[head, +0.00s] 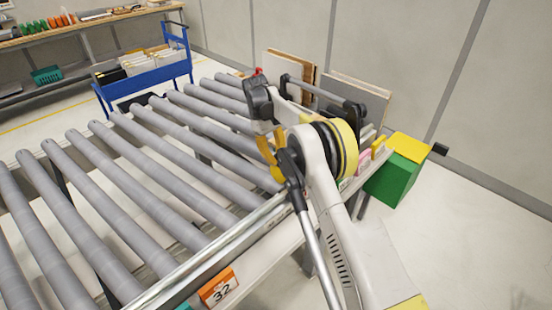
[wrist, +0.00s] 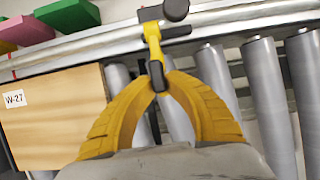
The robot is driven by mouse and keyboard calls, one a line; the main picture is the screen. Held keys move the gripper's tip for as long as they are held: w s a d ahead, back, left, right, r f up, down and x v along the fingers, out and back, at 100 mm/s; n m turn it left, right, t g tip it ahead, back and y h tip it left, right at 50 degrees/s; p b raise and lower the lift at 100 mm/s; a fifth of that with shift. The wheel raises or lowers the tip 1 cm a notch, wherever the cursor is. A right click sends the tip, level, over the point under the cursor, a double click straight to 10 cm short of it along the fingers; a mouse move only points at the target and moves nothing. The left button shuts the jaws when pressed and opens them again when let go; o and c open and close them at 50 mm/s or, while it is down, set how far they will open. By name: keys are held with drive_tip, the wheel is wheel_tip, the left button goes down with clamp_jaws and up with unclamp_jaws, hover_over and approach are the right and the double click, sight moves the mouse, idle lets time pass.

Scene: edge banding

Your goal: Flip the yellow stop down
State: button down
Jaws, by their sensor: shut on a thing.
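The yellow stop (wrist: 153,45) is a narrow yellow lever with a dark mount and round black knob at the conveyor's side rail, and a black tip. In the wrist view it runs from the rail towards my gripper (wrist: 158,80). My two yellow fingers meet around its black tip and are shut on it. In the head view my gripper (head: 270,158) shows as yellow parts above the rollers near the rail. My arm covers most of that spot, so I cannot make out the stop there or tell its exact tilt.
The conveyor rollers (head: 150,178) fill the left and middle. A wooden panel labelled W-27 (wrist: 50,115) is close on the left in the wrist view. A green and yellow box (head: 398,178) is right of the rail. An orange 32 sign (head: 218,288) hangs at the front.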

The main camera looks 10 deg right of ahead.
drive_tip(key=c, duration=1.4)
unclamp_jaws()
drive_tip(key=v, duration=0.6)
drive_tip(key=shift+w+a+r, duration=0.1)
drive_tip(key=shift+w+r, duration=0.05)
drive_tip(key=shift+r, duration=0.05)
drive_tip(key=shift+w+a+r, duration=0.1)
drive_tip(key=shift+r, duration=0.4)
